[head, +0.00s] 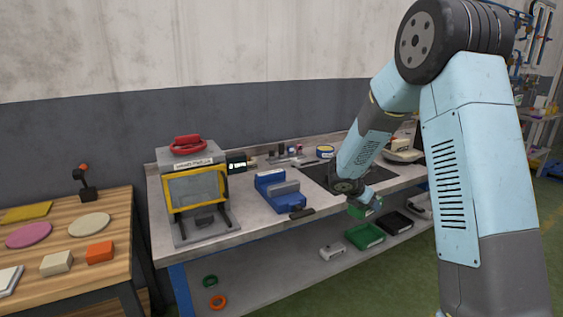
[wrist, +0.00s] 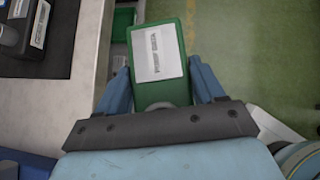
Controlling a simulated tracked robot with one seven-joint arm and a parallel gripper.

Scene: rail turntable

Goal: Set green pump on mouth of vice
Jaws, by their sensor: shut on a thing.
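The green pump (wrist: 157,92), a boxy green body with a white label, lies between the two blue fingers of my gripper (wrist: 160,80) in the wrist view. In the head view a bit of the green pump (head: 372,209) shows under my gripper (head: 362,200), out at the bench's front edge. My gripper is shut on it. The blue vice (head: 280,192) stands on the bench to the left of my gripper, apart from the pump. Its mouth faces up between the blue jaws, with a dark handle at the front.
A yellow-framed machine (head: 197,190) stands left of the vice on the grey bench (head: 250,225). A dark mat (head: 318,177) lies behind my gripper. A green bin (head: 365,236) and a black bin (head: 397,222) sit on the lower shelf. A wooden table (head: 115,215) is at far left.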

